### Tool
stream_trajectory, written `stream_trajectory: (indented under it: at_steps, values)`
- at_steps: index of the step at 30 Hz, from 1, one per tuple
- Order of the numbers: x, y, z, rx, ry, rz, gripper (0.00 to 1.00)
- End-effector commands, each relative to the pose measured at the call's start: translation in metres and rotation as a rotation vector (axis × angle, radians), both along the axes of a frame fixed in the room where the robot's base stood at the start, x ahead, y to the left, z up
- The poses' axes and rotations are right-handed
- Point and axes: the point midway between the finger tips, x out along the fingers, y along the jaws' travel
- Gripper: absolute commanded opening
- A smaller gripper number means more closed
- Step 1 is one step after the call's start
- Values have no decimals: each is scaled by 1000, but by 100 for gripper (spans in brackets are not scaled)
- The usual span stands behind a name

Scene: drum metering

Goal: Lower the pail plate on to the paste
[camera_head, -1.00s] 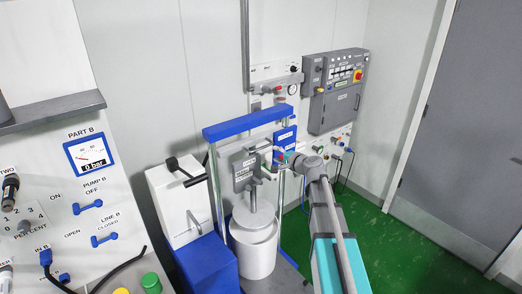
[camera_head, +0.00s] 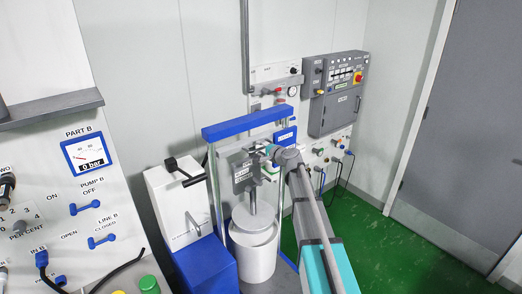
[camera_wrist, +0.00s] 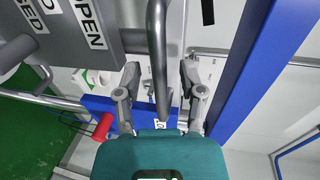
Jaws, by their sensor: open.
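The white pail (camera_head: 253,262) stands under the blue-topped press frame (camera_head: 248,124). The round grey pail plate (camera_head: 253,221) hangs on its rod at the pail's mouth; the paste and any contact with it are hidden. A grey valve block (camera_head: 243,171) is above the plate, and its OPEN label shows large in the wrist view (camera_wrist: 100,32). My gripper (camera_head: 267,151) is at the block's right side. In the wrist view my gripper (camera_wrist: 158,95) is open, with a grey lever bar (camera_wrist: 158,60) running between its fingers. The fingers look clear of the bar.
A white and blue unit with a black handle (camera_head: 184,171) stands left of the press. A press post and blue beam (camera_wrist: 243,70) pass close right of my gripper. A red knob (camera_wrist: 103,127) is at its left. Green floor (camera_head: 360,240) is clear at right.

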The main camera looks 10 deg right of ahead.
Motion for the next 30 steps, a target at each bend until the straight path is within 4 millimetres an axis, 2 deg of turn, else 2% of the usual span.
stream_trajectory:
  at_steps: [5,12,14,24,30]
  values:
    - [0,0,0,0,0,0,51]
    - [0,0,0,0,0,0,8]
    - [0,0,0,0,0,0,0]
    - [0,0,-1,0,0,0,0]
    - [0,0,-12,-1,0,0,0]
